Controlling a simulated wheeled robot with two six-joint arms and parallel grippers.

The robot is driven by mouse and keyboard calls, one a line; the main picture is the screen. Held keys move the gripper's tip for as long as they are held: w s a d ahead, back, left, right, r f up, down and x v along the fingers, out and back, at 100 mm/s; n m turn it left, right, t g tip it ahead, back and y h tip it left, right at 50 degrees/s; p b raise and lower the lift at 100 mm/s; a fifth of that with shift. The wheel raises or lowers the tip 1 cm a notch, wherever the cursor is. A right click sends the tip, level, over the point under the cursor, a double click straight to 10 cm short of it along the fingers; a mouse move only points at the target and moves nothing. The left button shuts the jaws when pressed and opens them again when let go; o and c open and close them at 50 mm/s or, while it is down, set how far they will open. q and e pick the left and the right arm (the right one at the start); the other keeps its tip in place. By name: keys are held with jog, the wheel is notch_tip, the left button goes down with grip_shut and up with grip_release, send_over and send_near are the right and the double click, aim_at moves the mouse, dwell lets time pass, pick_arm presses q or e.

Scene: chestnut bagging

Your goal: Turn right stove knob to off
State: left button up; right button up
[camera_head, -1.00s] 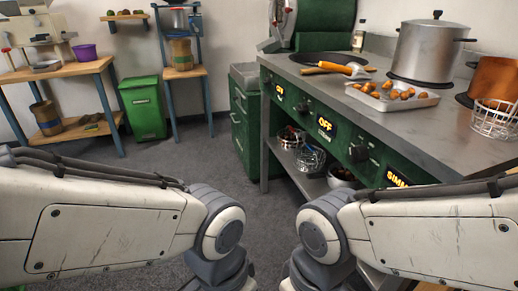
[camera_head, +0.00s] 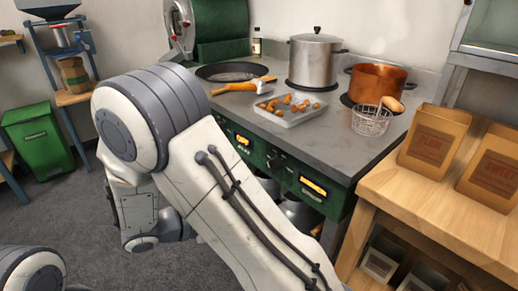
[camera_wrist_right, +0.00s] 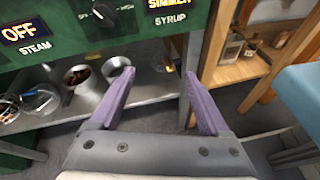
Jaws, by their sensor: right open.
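The right stove knob (camera_wrist_right: 103,12) is dark and sits on the green stove front (camera_head: 262,153), left of the lit SIMMER display (camera_wrist_right: 170,5) labelled SYRUP. The knob is partly cut off by the top edge of the right wrist view. In the head view that display (camera_head: 313,187) glows orange. My right gripper (camera_wrist_right: 158,85) is open and empty, with purple fingers spread apart. It is below the knob and display, in front of the lower shelf, touching neither. In the head view my right arm hides this gripper. My left gripper is out of view.
An OFF display (camera_wrist_right: 18,33) labelled STEAM is to the left. On the counter are a steel pot (camera_head: 315,62), a copper pot (camera_head: 375,82), a chestnut tray (camera_head: 292,118) and a wire basket (camera_head: 371,121). A wooden table (camera_head: 410,205) with paper bags adjoins at right.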

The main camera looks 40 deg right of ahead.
aim_at(270, 169)
jog(key=w+d+r+n+t+h+p, duration=0.2)
jog(key=w+d+r+n+t+h, duration=0.15)
jog(key=w, duration=0.35)
pick_arm(q)
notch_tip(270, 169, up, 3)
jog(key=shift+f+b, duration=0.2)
jog(key=shift+b, duration=0.2)
pick_arm(e)
jog(key=shift+n+g+h, duration=0.25)
jog(key=shift+n+h, duration=0.1)
jog(key=d, duration=0.6)
jog(key=d+f, duration=0.1)
jog(key=d, duration=0.3)
jog(key=shift+w, duration=0.2)
grip_shut()
jog(key=shift+r+n+p, duration=0.15)
jog(key=shift+n+p, duration=0.35)
jog(key=shift+p, duration=0.3)
jog(key=n+p, duration=0.7)
jog(key=p, duration=0.2)
jog(key=shift+r, duration=0.1)
pick_arm(q)
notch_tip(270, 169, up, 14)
jog(key=p, duration=0.3)
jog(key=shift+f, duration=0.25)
pick_arm(e)
jog(key=shift+f+n, duration=0.2)
jog(key=shift+n, duration=1.8)
